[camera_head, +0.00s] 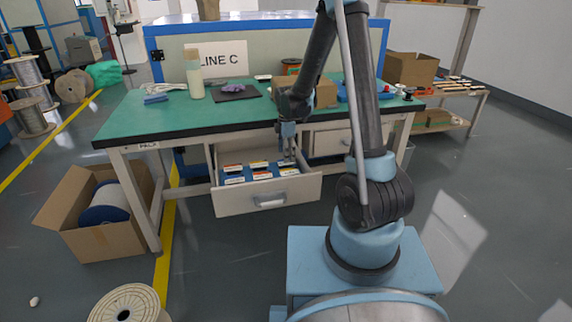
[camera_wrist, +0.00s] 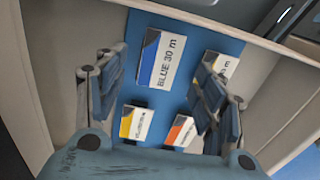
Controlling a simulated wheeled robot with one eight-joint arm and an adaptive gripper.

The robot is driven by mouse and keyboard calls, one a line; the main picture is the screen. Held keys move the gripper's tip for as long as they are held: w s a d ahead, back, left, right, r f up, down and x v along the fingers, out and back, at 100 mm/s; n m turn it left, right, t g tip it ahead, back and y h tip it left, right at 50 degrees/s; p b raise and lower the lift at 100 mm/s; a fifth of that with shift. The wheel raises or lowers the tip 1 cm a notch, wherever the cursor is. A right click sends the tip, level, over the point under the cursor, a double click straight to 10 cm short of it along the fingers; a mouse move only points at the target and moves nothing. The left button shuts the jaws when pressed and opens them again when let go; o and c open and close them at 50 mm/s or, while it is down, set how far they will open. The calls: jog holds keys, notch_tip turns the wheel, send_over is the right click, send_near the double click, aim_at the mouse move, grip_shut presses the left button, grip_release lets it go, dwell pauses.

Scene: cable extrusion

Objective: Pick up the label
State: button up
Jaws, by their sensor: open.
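Several small labels lie in rows on a blue mat (camera_wrist: 192,22) inside the open drawer (camera_head: 240,205). A white label marked BLUE 30 m (camera_wrist: 165,60) with a blue edge lies between my finger lines in the wrist view. A yellow-marked label (camera_wrist: 135,122) and an orange-marked label (camera_wrist: 180,130) lie nearer the gripper base. Another label (camera_wrist: 230,66) is partly hidden by the right finger. My gripper (camera_wrist: 164,62) is open and empty, pointing down over the drawer. In the head view my gripper (camera_head: 288,152) is at the drawer's right rear, near the table edge.
The green table (camera_head: 150,120) overhangs the drawer's back. A second drawer (camera_head: 330,140) is to the right. A cardboard box (camera_head: 95,225) with a spool stands on the floor at left. The drawer walls are close around the gripper.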

jog(key=shift+f, duration=1.3)
jog(key=shift+f, duration=0.25)
jog(key=c, duration=0.8)
jog(key=shift+r, duration=0.15)
